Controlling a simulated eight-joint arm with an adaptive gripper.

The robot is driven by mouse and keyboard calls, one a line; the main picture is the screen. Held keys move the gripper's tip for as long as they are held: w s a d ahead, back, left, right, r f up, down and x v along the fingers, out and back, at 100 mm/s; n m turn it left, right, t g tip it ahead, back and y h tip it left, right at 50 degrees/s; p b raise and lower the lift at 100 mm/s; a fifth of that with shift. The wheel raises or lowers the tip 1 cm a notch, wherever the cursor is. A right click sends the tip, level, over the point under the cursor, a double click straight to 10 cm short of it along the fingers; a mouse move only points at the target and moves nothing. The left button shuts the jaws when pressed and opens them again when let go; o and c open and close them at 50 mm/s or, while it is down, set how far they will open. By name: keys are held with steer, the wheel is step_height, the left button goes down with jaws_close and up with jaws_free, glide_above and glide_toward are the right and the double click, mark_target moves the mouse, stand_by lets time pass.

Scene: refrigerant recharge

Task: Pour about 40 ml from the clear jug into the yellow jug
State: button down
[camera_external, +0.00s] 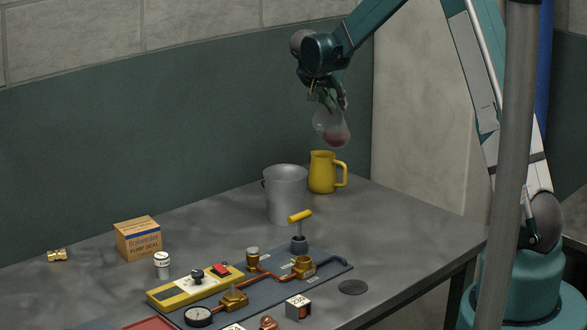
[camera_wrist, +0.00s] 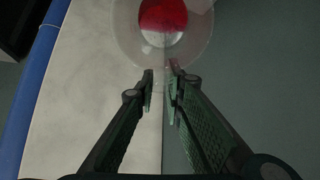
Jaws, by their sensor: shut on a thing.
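My gripper (camera_external: 332,100) is shut on the clear jug (camera_external: 329,125) and holds it in the air above the back right of the table. The jug looks slightly tilted, with a little red liquid (camera_external: 336,138) low in it. In the wrist view, the gripper (camera_wrist: 161,88) grips the jug's near side, and the jug (camera_wrist: 126,40) shows red liquid (camera_wrist: 163,16) inside. The yellow jug (camera_external: 322,173) stands upright on the table below the clear jug, its handle to the right. No stream of liquid is visible between them. The yellow jug's contents are hidden.
A grey metal bucket (camera_external: 286,200) stands just left of the yellow jug. A yellow-handled valve tool (camera_external: 299,228), a pipe board (camera_external: 270,285), a cardboard box (camera_external: 138,238) and a white bottle (camera_external: 162,265) lie nearer. The table's right side (camera_external: 420,225) is clear.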

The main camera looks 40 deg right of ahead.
mark_target(334, 101)
steer(key=shift+s+a+f+h+b, duration=0.15)
steer(key=shift+a+f+h+b, duration=0.1)
steer(key=shift+a+h+b, duration=0.4)
steer(key=shift+s+a+r+t+h, duration=0.15)
steer(key=shift+a+r+t+h, duration=0.15)
steer(key=shift+r+h, duration=0.2)
steer(key=shift+s+a+r+t+h, duration=0.15)
steer(key=shift+a+r+t+h, duration=0.15)
steer(key=shift+r+h, duration=0.15)
steer(key=shift+f+b, duration=0.1)
steer(key=shift+b, duration=0.3)
steer(key=shift+s+a+f+t+h+b, duration=0.2)
steer(key=shift+s+a+t+h+b, duration=0.15)
steer(key=shift+a+h+b, duration=0.4)
steer(key=shift+d+r+h, duration=0.1)
steer(key=shift+h, duration=0.15)
steer(key=shift+w+d+r, duration=0.1)
steer(key=shift+w, duration=0.05)
steer(key=shift+w+d, duration=0.35)
steer(key=shift+d, duration=0.25)
steer(key=shift+s+a+r+t+h+b, duration=0.15)
steer(key=shift+r+t+h+b, duration=0.25)
steer(key=shift+b, duration=0.45)
